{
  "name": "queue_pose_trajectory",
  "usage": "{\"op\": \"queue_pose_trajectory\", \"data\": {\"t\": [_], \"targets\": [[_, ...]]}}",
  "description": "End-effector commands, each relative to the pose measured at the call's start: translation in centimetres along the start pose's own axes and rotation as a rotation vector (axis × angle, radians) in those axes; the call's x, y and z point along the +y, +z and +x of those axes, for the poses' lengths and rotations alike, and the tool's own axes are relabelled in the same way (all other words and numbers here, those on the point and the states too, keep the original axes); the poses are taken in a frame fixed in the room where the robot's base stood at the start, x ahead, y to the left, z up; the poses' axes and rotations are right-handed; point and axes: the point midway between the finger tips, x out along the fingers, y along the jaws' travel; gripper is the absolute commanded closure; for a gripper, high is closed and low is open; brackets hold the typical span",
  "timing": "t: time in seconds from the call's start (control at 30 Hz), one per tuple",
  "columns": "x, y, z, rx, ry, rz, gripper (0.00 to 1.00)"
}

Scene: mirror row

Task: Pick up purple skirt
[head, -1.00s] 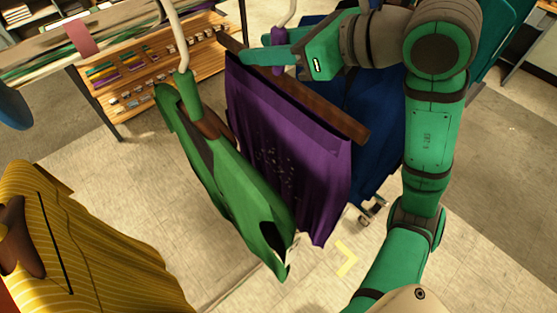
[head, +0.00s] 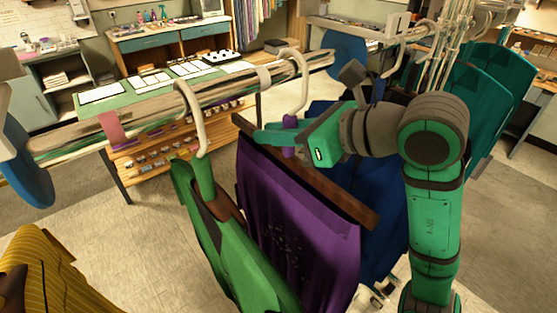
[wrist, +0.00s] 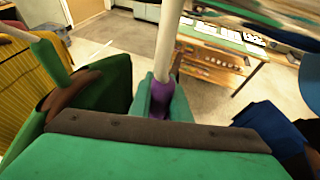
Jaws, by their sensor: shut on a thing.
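The purple skirt (head: 290,225) hangs from a dark brown wooden bar hanger (head: 310,180) in the head view. The hanger has a purple neck (head: 289,122) and a white hook (head: 300,75) that reaches up to the rail. My gripper (head: 288,137) is shut on the purple neck, just above the brown bar. In the wrist view the purple neck (wrist: 160,101) sits between my fingers, with the white hook (wrist: 168,40) rising above. The skirt itself cannot be made out in the wrist view.
A green garment (head: 235,245) hangs close on the left and a blue one (head: 372,220) behind on the right. A yellow striped garment (head: 50,275) is at the lower left. The rail (head: 215,90) runs across above. Teal garments (head: 490,90) hang at the right.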

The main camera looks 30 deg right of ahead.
Motion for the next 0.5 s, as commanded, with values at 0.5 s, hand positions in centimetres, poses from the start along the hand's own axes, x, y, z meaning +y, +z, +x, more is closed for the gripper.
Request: {"op": "queue_pose_trajectory", "data": {"t": [0.5], "targets": [[0.0,3.1,-1.3,-0.004,-0.003,-0.003,1.00]]}}
